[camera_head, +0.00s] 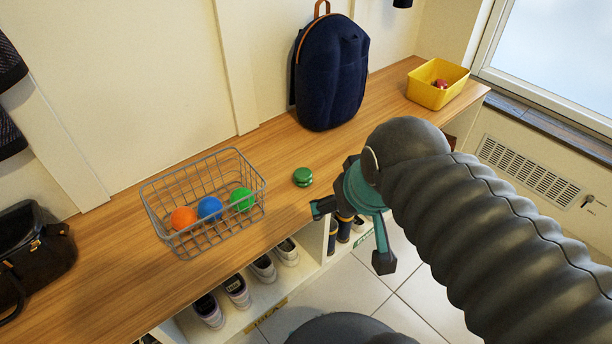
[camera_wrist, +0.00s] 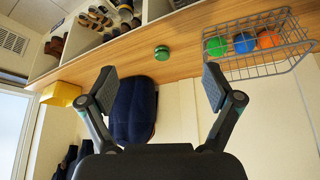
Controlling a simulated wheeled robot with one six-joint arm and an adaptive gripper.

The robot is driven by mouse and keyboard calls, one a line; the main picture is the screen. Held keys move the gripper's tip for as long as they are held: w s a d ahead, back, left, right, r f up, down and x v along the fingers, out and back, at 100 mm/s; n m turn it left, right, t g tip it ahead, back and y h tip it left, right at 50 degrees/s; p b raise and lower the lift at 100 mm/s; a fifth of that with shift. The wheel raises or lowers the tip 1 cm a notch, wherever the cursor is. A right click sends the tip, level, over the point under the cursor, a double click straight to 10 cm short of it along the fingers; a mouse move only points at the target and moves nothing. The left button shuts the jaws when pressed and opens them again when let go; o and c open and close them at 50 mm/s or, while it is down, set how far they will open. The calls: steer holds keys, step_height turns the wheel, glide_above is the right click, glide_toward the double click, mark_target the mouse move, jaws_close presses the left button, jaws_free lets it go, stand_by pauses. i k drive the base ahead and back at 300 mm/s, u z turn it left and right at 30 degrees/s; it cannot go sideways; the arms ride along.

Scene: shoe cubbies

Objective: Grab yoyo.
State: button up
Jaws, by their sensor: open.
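The green yoyo (camera_head: 303,177) lies on the wooden bench top, to the right of the wire basket in the head view. It also shows in the wrist view (camera_wrist: 162,53), beyond the fingers and roughly centred between them. My gripper (camera_head: 349,234) is open and empty near the front edge of the bench, to the right of the yoyo and apart from it. Its two spread fingers show in the wrist view (camera_wrist: 158,88). Nothing hides the yoyo in either view.
A wire basket (camera_head: 190,172) with orange, blue and green balls stands left of the yoyo. A navy backpack (camera_head: 331,75) leans on the wall behind. A yellow bin (camera_head: 425,93) sits at the far right. Shoes fill cubbies below. The bench (camera_head: 285,212) around the yoyo is clear.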

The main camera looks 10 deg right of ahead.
mark_target(303, 177)
steer(key=z, duration=1.55)
steer(key=k, duration=0.55)
steer(key=u, duration=0.7)
